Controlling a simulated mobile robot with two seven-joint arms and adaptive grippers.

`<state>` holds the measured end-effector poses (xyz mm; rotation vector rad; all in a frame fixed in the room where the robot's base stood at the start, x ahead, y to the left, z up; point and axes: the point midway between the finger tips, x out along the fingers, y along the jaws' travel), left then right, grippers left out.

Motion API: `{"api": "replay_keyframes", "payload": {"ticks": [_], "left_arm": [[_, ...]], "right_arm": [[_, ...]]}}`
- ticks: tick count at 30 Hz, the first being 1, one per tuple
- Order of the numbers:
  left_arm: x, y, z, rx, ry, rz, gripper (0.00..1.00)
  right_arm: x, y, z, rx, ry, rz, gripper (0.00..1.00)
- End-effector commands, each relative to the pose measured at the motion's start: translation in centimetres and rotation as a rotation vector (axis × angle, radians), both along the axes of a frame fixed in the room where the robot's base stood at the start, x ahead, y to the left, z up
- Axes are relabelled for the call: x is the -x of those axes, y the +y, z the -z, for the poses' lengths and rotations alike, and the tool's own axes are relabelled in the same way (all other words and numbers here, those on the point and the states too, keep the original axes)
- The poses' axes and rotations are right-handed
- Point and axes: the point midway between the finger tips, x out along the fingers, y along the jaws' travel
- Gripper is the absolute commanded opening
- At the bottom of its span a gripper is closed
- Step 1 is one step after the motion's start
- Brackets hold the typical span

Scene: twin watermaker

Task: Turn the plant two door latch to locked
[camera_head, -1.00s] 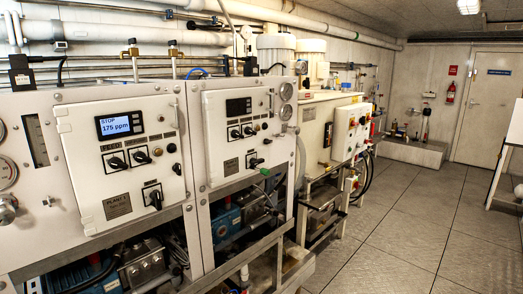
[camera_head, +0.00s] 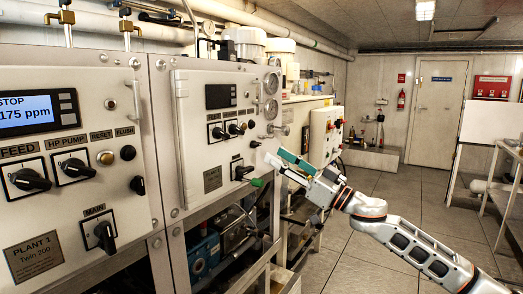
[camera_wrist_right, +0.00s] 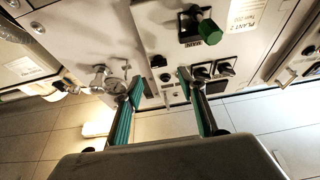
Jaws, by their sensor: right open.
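The plant two door (camera_head: 208,140) is a pale panel in the middle left of the head view, and it appears closed. A small dark round fitting (camera_head: 255,144) near its lower right edge looks like the latch; its turn position is too small to read. It seems to show in the wrist view (camera_wrist_right: 165,77) between the fingers. My right gripper (camera_head: 275,157) is open and empty, with teal fingers pointing at the door's right edge. In the wrist view its fingertips (camera_wrist_right: 160,82) are spread, apparently short of the panel. My left gripper is not in view.
A main switch (camera_head: 243,171) with a green tip projects low on the door, close to my right gripper. A silver valve (camera_head: 283,130) and gauges (camera_head: 271,83) are to the right. The plant one panel (camera_head: 75,225) is at left. The floor (camera_head: 400,210) at right is open.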

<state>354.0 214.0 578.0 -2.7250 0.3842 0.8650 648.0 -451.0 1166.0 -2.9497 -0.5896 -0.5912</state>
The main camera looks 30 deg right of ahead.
Motion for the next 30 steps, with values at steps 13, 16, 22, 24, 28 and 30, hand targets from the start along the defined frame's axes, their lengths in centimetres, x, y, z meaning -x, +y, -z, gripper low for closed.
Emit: {"api": "replay_keyframes", "payload": {"ticks": [13, 16, 22, 24, 28, 30], "left_arm": [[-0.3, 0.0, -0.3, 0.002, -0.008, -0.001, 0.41], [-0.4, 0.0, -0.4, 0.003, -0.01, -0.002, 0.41], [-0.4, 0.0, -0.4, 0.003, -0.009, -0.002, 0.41], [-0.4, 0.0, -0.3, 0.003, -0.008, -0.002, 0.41], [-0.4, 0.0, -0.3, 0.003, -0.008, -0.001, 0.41], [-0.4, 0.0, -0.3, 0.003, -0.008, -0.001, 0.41]], "right_arm": [[-3.8, 1.5, -1.8, 0.0, -0.001, 0.002, 0.4], [-4.4, 1.7, -1.9, -0.001, 0.0, 0.002, 0.4], [-5.0, 2.0, -2.1, 0.001, 0.002, 0.002, 0.4], [-5.0, 2.0, -2.1, 0.0, 0.002, 0.002, 0.4], [-5.0, 2.0, -2.0, 0.0, 0.003, 0.002, 0.4], [-5.0, 2.0, -2.0, 0.0, 0.003, 0.002, 0.4]]}}
